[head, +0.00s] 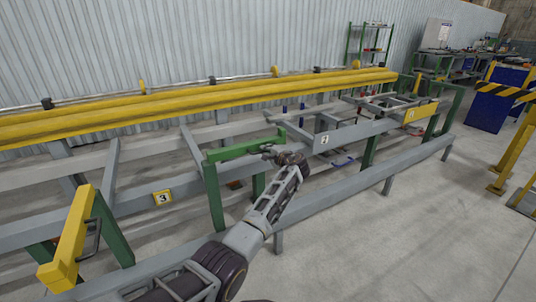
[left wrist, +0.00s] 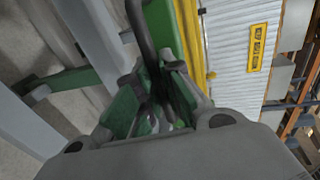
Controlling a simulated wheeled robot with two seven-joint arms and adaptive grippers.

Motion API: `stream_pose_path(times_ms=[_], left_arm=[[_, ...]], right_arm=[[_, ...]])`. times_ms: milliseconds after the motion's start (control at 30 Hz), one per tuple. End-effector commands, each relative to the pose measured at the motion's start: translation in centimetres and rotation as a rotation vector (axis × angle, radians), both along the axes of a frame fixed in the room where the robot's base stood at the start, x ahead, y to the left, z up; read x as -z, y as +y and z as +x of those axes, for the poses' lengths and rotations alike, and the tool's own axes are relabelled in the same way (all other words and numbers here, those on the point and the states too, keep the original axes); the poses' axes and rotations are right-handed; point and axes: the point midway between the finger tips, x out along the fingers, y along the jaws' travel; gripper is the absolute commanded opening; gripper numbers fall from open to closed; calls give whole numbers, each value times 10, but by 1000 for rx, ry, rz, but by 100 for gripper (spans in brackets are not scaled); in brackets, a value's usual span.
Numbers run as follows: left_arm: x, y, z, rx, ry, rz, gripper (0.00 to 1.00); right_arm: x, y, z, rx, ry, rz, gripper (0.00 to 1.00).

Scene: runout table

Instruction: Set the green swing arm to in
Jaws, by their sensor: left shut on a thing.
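The green swing arm (head: 238,149) sits on a green post near the middle of the head view. It reaches to the right from the post, roughly along the grey front rail. My left gripper (head: 284,156) is at its right end, on the near side. In the left wrist view, my gripper's fingers (left wrist: 160,108) are shut around a dark bar-like handle (left wrist: 143,32) beside green metal. The exact grip is partly hidden by the gripper itself. My right gripper is not in view.
A yellow swing arm (head: 66,240) with a dark handle stands at the front left. Number plate 3 (head: 162,197) is on the grey rail. Long yellow bars (head: 200,99) run behind. Yellow-black barriers (head: 510,91) stand at right. The floor at front right is clear.

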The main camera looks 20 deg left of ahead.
Motion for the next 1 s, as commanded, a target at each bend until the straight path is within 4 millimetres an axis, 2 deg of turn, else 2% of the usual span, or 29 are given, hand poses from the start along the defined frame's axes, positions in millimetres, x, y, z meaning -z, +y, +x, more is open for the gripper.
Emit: stream_pose_path(times_ms=[567,600,767,1000], left_arm=[[2,3,0,-21,3,-1,0],[2,3,0,-21,3,-1,12],[2,2,0,-20,2,-1,32],[1,1,0,-18,1,0,32]], right_arm=[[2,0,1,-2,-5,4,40],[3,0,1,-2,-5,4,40],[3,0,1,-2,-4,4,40],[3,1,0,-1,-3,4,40]])
